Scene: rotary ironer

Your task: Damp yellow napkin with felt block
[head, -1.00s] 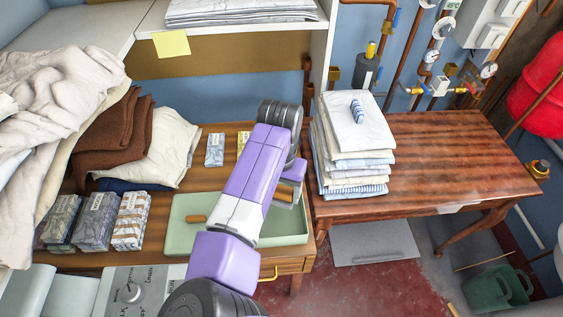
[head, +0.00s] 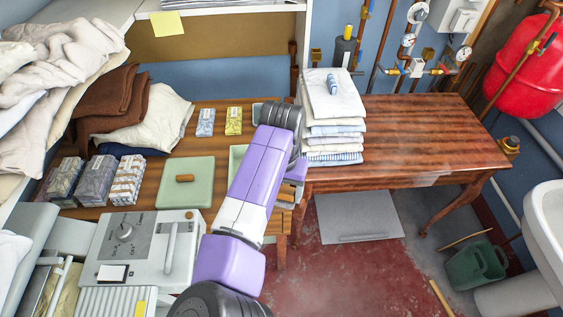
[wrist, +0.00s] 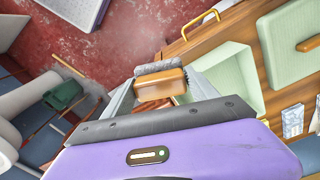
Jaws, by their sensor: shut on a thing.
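The felt block (wrist: 160,83), a wooden grip with a grey felt face, is between the fingers of my gripper (wrist: 160,88) in the wrist view. The block is in the air beside the open pale-green tray (wrist: 232,75). In the head view my arm covers most of the gripper, the block and part of the tray (head: 237,158). A small yellow patterned folded piece (head: 234,121), which looks like the yellow napkin, lies at the back of the wooden table, right of a similar blue one (head: 205,122). My gripper is apart from it.
A green lid (head: 186,195) with a wooden knob lies left of the tray. Patterned bundles (head: 96,180) stand farther left. The ironer (head: 150,250) is in front. A linen stack (head: 333,130) stands on the right table (head: 430,130), whose right part is clear.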

